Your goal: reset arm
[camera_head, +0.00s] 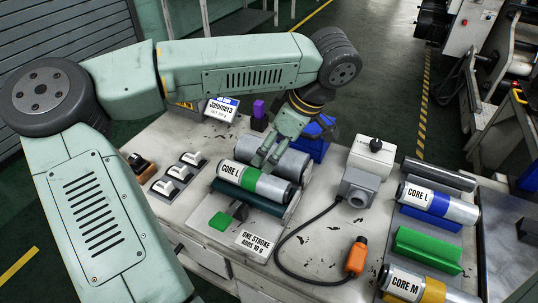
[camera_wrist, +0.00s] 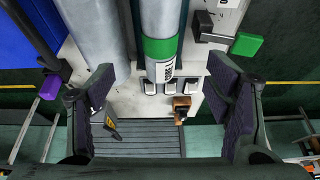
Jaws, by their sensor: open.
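My gripper (camera_head: 268,156) is at the end of my bent arm, above the back of the white workbench. It hangs close over the roller labelled CORE L with a green band (camera_head: 249,182), which lies in a dark cradle. In the wrist view my gripper (camera_wrist: 165,98) has its two dark pads wide apart and nothing between them. The green-banded roller (camera_wrist: 160,46) shows beyond the pads. I cannot tell from the views how much clearance there is to the roller.
A plain grey roller (camera_head: 285,160) lies behind CORE L. A green-tipped lever (camera_head: 221,221) is in front. A grey box with a black knob (camera_head: 371,158) and a cabled orange handle (camera_head: 357,257) stand to the right.

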